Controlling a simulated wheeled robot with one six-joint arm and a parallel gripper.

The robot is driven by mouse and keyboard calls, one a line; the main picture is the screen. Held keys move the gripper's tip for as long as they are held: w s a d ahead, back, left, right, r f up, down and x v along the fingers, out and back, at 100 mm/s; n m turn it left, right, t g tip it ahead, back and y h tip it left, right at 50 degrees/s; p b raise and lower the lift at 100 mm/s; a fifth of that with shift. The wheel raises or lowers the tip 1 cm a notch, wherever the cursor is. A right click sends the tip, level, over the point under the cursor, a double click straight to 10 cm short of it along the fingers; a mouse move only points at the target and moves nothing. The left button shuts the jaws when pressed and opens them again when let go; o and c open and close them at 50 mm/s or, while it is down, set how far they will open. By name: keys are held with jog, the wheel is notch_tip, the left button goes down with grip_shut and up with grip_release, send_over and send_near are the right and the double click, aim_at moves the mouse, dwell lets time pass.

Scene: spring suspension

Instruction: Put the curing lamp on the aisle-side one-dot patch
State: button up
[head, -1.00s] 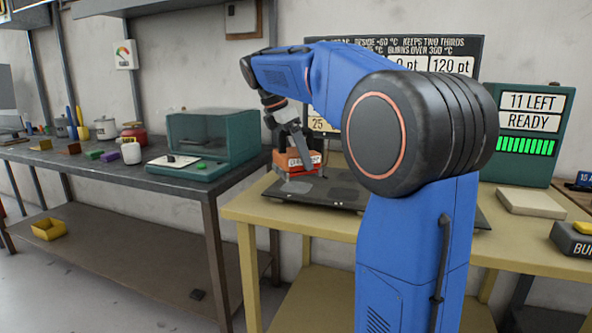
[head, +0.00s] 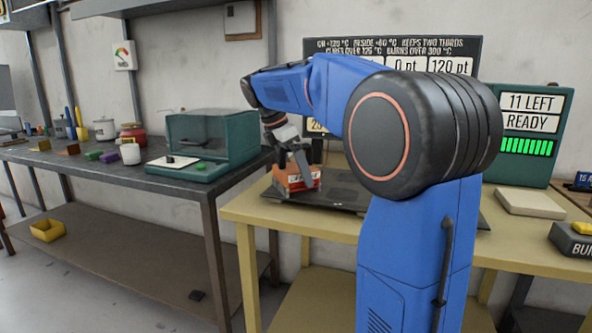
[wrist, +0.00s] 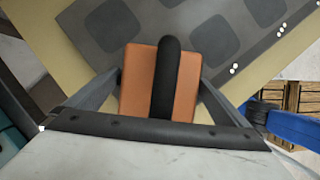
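The curing lamp is an orange block with a black bar handle. In the wrist view the lamp (wrist: 133,88) fills the space between my gripper's two fingers (wrist: 161,80), which appear to press on its sides. In the head view the lamp (head: 290,184) is low at the left end of the dark patch board (head: 345,196), apparently resting on it. My gripper (head: 300,172) reaches down over it, one finger in front. The wrist view shows grey rounded patches (wrist: 215,38) and small white dots beside the lamp. The patch under the lamp is hidden.
The yellow table (head: 250,212) bears the board. A teal oven-like box (head: 212,138) stands on the grey bench at left. A pale slab (head: 530,203) and a dark box with a yellow button (head: 572,240) are at right. A sign panel stands behind my arm.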

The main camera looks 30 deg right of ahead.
jog(key=shift+r, duration=0.1)
jog(key=v, duration=1.2)
jog(key=shift+r, duration=0.1)
